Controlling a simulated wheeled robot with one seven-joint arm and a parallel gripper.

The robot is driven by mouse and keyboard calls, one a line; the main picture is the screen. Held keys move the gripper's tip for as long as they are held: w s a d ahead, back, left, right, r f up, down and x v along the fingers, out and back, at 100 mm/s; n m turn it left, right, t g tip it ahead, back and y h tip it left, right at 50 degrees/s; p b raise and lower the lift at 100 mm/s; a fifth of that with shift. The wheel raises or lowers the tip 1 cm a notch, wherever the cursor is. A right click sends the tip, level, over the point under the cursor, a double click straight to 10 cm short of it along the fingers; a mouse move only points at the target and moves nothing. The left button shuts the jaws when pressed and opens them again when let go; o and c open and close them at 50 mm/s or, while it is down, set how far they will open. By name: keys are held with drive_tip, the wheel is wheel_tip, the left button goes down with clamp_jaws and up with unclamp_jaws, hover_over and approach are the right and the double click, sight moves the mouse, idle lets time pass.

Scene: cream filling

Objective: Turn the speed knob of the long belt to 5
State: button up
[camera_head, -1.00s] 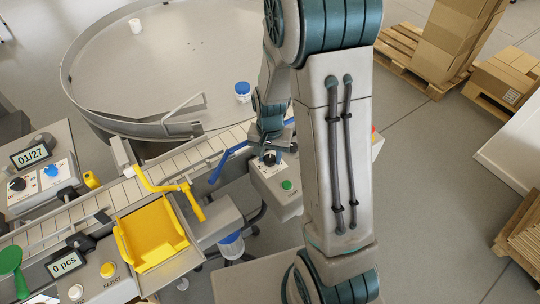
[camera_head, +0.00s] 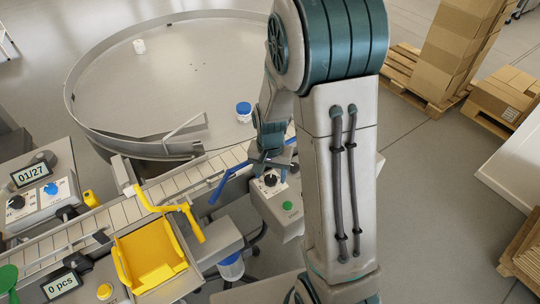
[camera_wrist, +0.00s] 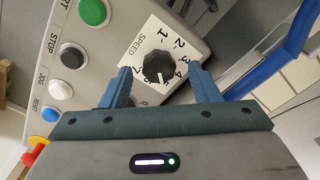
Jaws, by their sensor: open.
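The long belt's speed knob (camera_wrist: 157,66) is a black round knob on a white numbered dial (camera_wrist: 146,46) in the wrist view. Its white mark points toward the bottom of the picture, near the higher numbers; I cannot tell exactly which. In the head view the knob (camera_head: 270,180) sits on a grey control box (camera_head: 283,212). My gripper (camera_wrist: 163,84) is open, with one blue finger on each side of the knob's lower part in the wrist view. I cannot tell whether the fingers touch it. In the head view my gripper (camera_head: 273,160) is just above the knob.
A green button (camera_wrist: 93,12), black stop button (camera_wrist: 73,55), white jog button (camera_wrist: 60,90) and blue reset button (camera_wrist: 50,114) sit beside the dial. A blue rail (camera_wrist: 288,45) is at the right. Another panel with knobs (camera_head: 40,190) stands at the far left.

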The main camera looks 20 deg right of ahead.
sight(271, 180)
wheel_tip(271, 180, up, 13)
drive_tip(key=shift+b, duration=0.4)
drive_tip(key=shift+s, duration=0.1)
drive_tip(key=s+r+n+t, duration=0.1)
drive_tip(key=s+r+n, duration=0.1)
drive_tip(key=s, duration=0.5)
drive_tip(key=s+r+n+t, duration=0.2)
drive_tip(key=s+r+n, duration=0.1)
drive_tip(key=s, duration=0.4)
drive_tip(key=shift+s+r+n, duration=0.2)
drive_tip(key=shift+s+n, duration=0.05)
drive_tip(key=shift+n, duration=0.25)
idle(1.3)
